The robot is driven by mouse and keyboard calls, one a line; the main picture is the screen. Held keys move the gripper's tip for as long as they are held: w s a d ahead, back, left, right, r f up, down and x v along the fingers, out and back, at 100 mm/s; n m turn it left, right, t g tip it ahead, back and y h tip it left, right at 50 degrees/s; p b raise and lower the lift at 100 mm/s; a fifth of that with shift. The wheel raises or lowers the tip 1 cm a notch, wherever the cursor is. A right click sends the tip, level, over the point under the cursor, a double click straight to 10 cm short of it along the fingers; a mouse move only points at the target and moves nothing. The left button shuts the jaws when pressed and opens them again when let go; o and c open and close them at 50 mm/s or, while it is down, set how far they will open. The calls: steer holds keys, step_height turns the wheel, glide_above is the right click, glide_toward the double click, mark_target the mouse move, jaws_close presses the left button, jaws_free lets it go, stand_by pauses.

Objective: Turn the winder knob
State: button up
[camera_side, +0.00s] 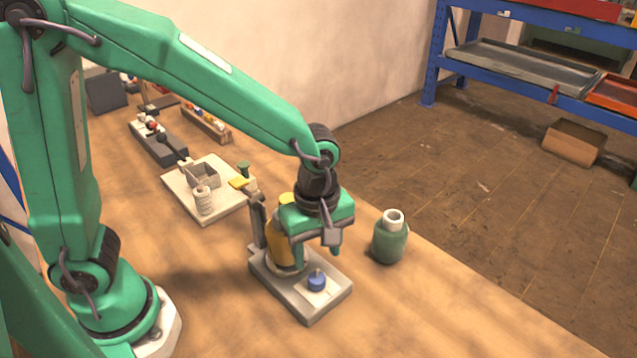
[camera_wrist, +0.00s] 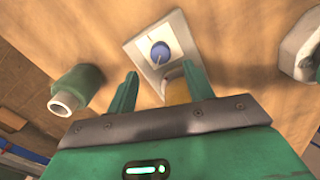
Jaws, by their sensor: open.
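A round blue knob (camera_side: 317,280) sits on a pale square plate at the front of a grey base (camera_side: 318,310). In the wrist view the knob (camera_wrist: 160,53) shows a pale line across its top. A yellow cylinder (camera_side: 283,247) stands on the same base behind the knob, partly hidden by my gripper. My gripper (camera_side: 316,256) is open, with its fingers pointing down above the base, near the knob. In the wrist view the knob lies beyond and between the two fingertips (camera_wrist: 159,70). The fingers appear apart from the knob.
A green jar with a white neck (camera_side: 390,243) stands close to the right of the base. A pale tray (camera_side: 180,188) with a white spool lies behind to the left. Several small items line the back of the bench. The bench's right front is clear.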

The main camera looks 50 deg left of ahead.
mark_target(317, 278)
steer(key=shift+f, duration=3.25)
steer(key=c, duration=1)
steer(key=shift+m, duration=2.4)
steer(key=o, duration=1)
